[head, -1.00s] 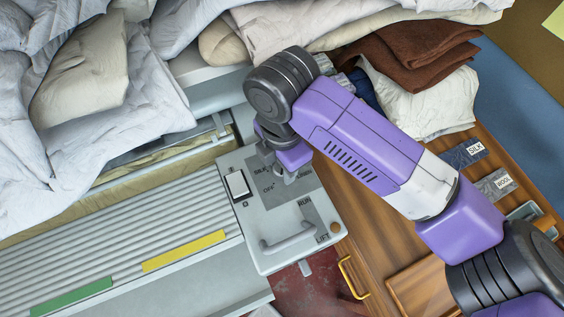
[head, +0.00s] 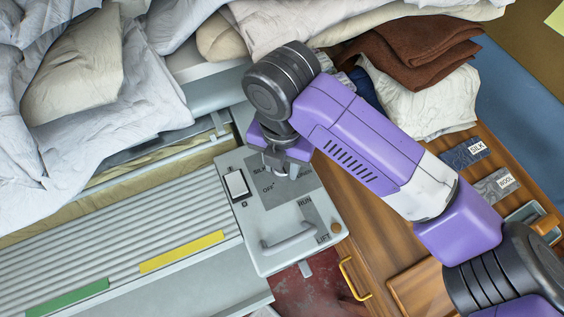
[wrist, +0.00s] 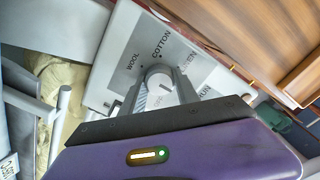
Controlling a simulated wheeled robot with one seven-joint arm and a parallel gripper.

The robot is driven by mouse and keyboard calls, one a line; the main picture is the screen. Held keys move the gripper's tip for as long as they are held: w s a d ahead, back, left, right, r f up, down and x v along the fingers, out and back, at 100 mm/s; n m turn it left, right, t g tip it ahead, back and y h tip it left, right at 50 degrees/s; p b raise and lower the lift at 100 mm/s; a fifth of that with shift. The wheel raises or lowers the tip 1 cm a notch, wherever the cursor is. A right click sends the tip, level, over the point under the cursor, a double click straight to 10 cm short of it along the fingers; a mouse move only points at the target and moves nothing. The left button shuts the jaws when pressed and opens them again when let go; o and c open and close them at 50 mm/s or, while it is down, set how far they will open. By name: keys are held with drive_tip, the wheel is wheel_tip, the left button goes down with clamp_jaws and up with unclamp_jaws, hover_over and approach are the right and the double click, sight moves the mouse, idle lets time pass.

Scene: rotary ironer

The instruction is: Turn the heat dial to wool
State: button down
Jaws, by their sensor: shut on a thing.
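The heat dial (wrist: 159,92) is a round, light grey knob on the control panel (head: 258,228). In the wrist view it sits between the two fingers of my gripper (wrist: 160,80), which is shut on it. The labels WOOL (wrist: 132,62), COTTON (wrist: 161,43) and LINEN (wrist: 187,56) show around its far side. I cannot tell for sure which label the dial points to. In the head view my gripper (head: 287,170) is down at the panel's upper part and hides the dial; SILK and OFF show to its left.
A white rocker switch (head: 237,185) and a grey bar handle (head: 288,238) by RUN and LIFT are on the same panel. Rumpled white linen (head: 110,110) lies at upper left. A wooden table (head: 400,260) with SILK and WOOL cards is at right.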

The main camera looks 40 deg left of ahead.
idle(0.3)
drive_tip(key=c, duration=0.9)
unclamp_jaws()
